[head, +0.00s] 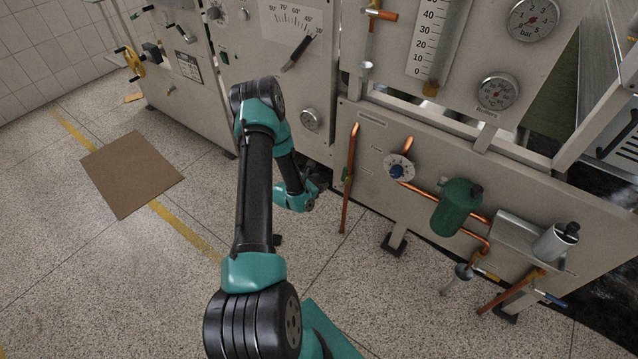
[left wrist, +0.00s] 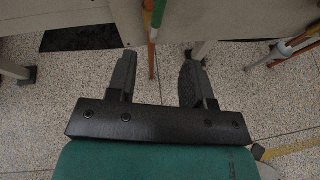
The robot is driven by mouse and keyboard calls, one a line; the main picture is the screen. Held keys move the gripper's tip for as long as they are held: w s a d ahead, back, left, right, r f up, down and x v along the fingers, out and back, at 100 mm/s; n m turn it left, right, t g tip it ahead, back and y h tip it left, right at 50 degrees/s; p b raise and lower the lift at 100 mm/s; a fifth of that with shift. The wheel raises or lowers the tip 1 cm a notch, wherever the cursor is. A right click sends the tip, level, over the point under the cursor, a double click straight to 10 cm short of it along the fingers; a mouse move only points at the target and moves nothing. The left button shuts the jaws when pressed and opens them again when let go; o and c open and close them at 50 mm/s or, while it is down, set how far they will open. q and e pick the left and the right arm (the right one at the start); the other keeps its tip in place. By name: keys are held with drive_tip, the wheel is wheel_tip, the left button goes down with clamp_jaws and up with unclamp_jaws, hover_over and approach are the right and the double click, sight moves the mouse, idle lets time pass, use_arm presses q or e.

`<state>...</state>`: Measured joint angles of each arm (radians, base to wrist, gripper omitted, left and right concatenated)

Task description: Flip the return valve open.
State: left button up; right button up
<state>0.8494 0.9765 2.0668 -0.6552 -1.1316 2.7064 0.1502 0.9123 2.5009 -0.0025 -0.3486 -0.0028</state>
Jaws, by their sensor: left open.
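A vertical copper pipe (head: 351,148) with a small green valve part (head: 346,175) runs down the front of the lower panel in the head view. No label that I can read marks it as the return valve. In the left wrist view the copper pipe (left wrist: 152,62) and a green part (left wrist: 158,12) show ahead of the fingers. My left gripper (left wrist: 160,62) is open, and the pipe lies between its fingertips in the picture; I see no contact. In the head view the gripper (head: 318,186) is dark, partly hidden by my arm, and just left of the pipe. My right gripper is not in view.
A blue-and-white dial (head: 398,168), a green cylinder (head: 457,207) and more copper piping stand to the right of the pipe. Panel feet (head: 394,243) rest on the speckled floor. A brown mat (head: 130,172) lies at left; the floor around it is clear.

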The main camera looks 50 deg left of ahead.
use_arm(q)
drive_tip(key=shift+w+d, duration=0.15)
drive_tip(key=shift+c, duration=1.4)
drive_tip(key=w+d+m+g+h, duration=0.1)
drive_tip(key=m, duration=0.1)
drive_tip(key=w+d+f+m+g+h, duration=0.1)
drive_tip(key=w+d+m, duration=0.1)
drive_tip(key=m, duration=0.1)
drive_tip(key=w+d+f+m+g+h, duration=0.1)
drive_tip(key=m, duration=0.2)
drive_tip(key=shift+w+d+f, duration=0.2)
drive_tip(key=shift+w+d, duration=0.1)
drive_tip(key=shift+w, duration=0.05)
clamp_jaws()
drive_tip(key=w+d+f+m+g, duration=0.2)
drive_tip(key=w+d+m+g, duration=0.25)
drive_tip(key=m, duration=0.65)
drive_tip(key=w+a+r+m+g+y, duration=0.3)
drive_tip(key=w+r+m+g+y, duration=0.3)
drive_tip(key=m, duration=1)
wheel_tip(320, 180, up, 2)
drive_tip(key=shift+w+a+r+m+y, duration=0.15)
drive_tip(key=shift+w+m+y, duration=0.1)
drive_tip(key=shift+m+y, duration=0.2)
